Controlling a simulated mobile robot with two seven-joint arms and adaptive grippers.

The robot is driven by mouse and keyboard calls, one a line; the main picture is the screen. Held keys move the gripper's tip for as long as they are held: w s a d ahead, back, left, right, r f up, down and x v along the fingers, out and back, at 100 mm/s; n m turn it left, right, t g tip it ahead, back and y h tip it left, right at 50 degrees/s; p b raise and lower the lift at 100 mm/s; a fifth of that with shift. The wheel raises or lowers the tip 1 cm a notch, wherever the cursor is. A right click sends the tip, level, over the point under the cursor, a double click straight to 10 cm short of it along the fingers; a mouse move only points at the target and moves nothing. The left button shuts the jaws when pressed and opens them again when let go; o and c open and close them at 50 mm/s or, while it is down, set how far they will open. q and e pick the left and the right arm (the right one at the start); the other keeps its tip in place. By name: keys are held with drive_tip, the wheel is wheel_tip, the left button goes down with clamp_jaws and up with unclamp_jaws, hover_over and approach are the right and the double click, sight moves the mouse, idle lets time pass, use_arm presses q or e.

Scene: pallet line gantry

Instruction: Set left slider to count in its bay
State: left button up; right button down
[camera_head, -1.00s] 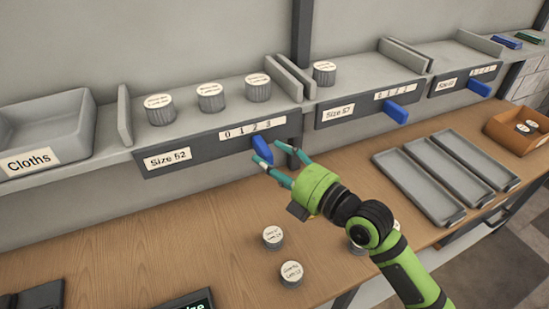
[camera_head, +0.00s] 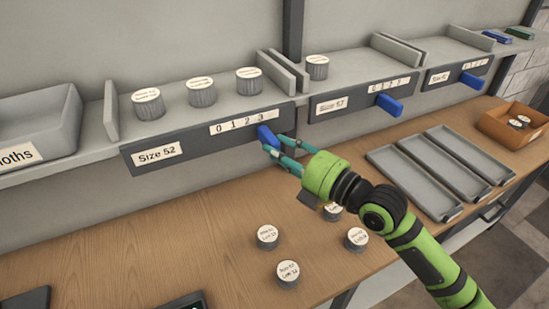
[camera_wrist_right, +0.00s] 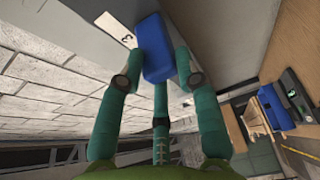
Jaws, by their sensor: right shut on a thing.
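The left slider (camera_head: 267,136) is a blue block on the dark front rail of the Size 52 bay (camera_head: 190,150). It sits at the right end of the printed 0–3 scale (camera_head: 240,123), close to the 3. Three round grey cans stand in that bay: a left can (camera_head: 148,104), a middle can (camera_head: 201,92) and a right can (camera_head: 249,81). My right gripper (camera_head: 275,146) is shut on the slider. In the right wrist view the slider (camera_wrist_right: 156,48) lies between the fingertips, beside a label reading 3. My left gripper is out of view.
The Size 57 bay (camera_head: 329,105) holds one can (camera_head: 317,67) and has its own blue slider (camera_head: 389,103). Several loose cans, one here (camera_head: 267,237), stand on the wooden bench below. Grey trays (camera_head: 407,185) and an orange bin (camera_head: 510,130) are at right.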

drive_tip(key=shift+d, duration=0.1)
drive_tip(key=c, duration=0.9)
unclamp_jaws()
drive_tip(key=shift+w, duration=0.1)
drive_tip(key=shift+w+d, duration=0.1)
drive_tip(key=shift+d, duration=0.1)
drive_tip(key=shift+v, duration=6.05)
drive_tip(key=shift+a+f, duration=0.1)
